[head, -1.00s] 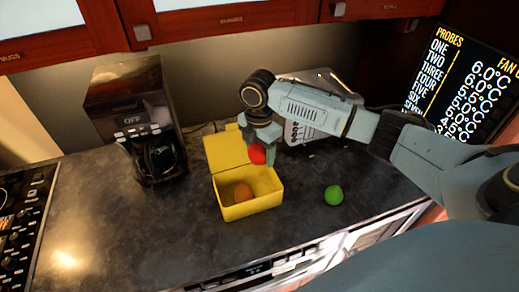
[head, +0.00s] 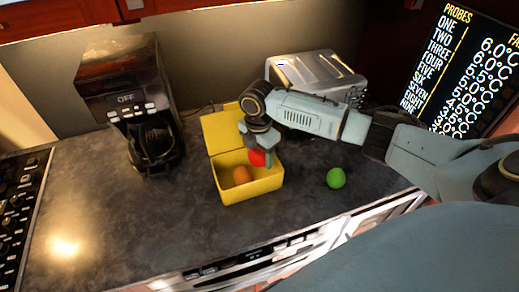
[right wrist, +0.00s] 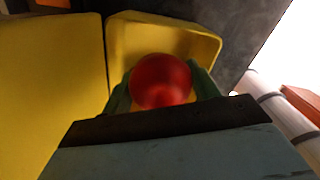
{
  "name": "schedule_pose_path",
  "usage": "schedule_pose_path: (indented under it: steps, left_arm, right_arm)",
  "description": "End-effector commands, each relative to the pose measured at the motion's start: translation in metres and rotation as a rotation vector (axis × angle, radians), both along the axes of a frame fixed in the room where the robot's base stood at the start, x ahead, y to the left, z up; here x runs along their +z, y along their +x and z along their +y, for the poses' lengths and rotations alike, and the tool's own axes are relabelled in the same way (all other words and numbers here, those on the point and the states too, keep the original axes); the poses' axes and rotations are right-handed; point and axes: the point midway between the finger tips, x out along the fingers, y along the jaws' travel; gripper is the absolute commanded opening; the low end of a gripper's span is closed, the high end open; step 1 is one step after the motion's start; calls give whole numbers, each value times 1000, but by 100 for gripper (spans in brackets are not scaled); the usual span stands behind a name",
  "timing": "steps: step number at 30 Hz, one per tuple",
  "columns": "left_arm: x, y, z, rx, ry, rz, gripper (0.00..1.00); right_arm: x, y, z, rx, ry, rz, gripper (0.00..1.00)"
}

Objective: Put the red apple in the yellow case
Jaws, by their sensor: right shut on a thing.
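The red apple (head: 257,157) is held between the fingers of my right gripper (head: 262,158), which is shut on it. In the right wrist view the apple (right wrist: 161,80) sits between the two green fingertips, with the yellow case (right wrist: 165,37) below and behind it. The yellow case (head: 252,188) stands open on the counter, its lid (head: 222,131) tilted back at the rear. The apple is over the case's right part, near the rim height; I cannot tell how deep it is. An orange fruit (head: 242,175) lies inside the case. My left gripper is not in view.
A green fruit (head: 336,178) lies on the counter (head: 120,215) right of the case. A coffee maker (head: 130,105) stands at the left and a metal toaster (head: 318,75) behind my arm. A stove (head: 18,205) is at the far left. The front left counter is clear.

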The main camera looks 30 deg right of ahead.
Motion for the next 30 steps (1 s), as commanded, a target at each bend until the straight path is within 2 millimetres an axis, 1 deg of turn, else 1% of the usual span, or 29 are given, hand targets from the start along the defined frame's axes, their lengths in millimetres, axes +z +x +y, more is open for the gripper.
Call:
schedule_pose_path:
  steps: [1, 3, 12, 18, 27, 28, 30]
  left_arm:
    - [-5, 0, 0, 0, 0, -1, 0]
    - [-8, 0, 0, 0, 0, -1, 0]
    - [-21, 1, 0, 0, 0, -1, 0]
    - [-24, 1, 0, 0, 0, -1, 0]
    - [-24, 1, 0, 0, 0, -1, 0]
    - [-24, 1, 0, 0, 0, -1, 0]
    - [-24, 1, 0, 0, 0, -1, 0]
  right_arm:
    - [-8, 0, 0, 0, 0, 0, 30]
    - [-15, 0, 0, 0, 0, 0, 30]
    - [-39, 0, 0, 1, 0, -1, 30]
    - [-45, 0, 0, 1, 0, -1, 30]
    - [-45, 0, 0, 1, 0, -1, 30]
    - [-45, 0, 0, 1, 0, -1, 64]
    - [-45, 0, 0, 1, 0, -1, 73]
